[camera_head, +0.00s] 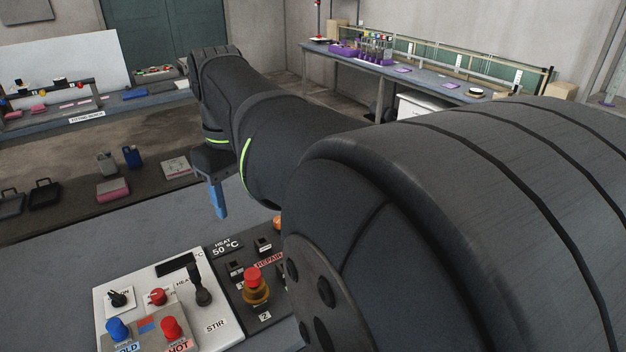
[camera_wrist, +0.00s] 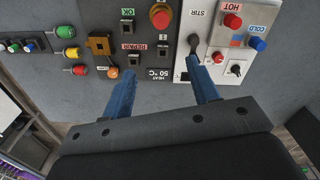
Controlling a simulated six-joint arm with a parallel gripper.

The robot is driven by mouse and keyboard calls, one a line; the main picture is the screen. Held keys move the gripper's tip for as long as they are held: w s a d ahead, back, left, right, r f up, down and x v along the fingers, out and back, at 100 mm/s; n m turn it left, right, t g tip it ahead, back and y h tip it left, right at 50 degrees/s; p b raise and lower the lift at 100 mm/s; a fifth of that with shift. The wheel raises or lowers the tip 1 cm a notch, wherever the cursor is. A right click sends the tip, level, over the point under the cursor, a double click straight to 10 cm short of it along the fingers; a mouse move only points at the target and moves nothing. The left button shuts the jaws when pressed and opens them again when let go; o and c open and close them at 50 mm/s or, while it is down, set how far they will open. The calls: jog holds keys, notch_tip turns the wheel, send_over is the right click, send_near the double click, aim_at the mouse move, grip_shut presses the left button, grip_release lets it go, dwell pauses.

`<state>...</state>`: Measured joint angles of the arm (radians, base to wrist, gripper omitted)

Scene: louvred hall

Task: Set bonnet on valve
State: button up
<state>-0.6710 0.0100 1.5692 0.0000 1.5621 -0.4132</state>
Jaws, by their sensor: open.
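A brass piece with a red top (camera_head: 256,285) stands upright on the dark panel in the head view; it also shows at the top of the wrist view (camera_wrist: 160,16). It looks like the bonnet, though I cannot be sure. A brown-orange fitting (camera_wrist: 99,44) on the same panel, left in the wrist view, may be the valve; in the head view my arm hides it. My gripper (camera_wrist: 162,68), with two blue fingers spread apart, is open and empty above the panel's edge. In the head view one blue finger (camera_head: 217,198) shows, pointing down, behind the panel and apart from the brass piece.
A white panel (camera_head: 205,335) with a stir lever (camera_head: 202,290) and red and blue knobs adjoins the dark panel. Red, yellow and green knobs (camera_wrist: 74,53) stand left in the wrist view. An orange knob (camera_wrist: 113,73) is near the left finger. Bare grey bench (camera_head: 110,245) lies behind.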

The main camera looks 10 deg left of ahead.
notch_tip(320, 180, down, 5)
jog(key=n, duration=2.4)
send_over(253, 274)
notch_tip(253, 274, down, 6)
jog(key=shift+a+r, duration=0.1)
jog(key=shift+r, duration=0.05)
jog(key=shift+f, duration=4.95)
jog(key=shift+f, duration=0.1)
jog(key=shift+c, duration=0.2)
grip_shut()
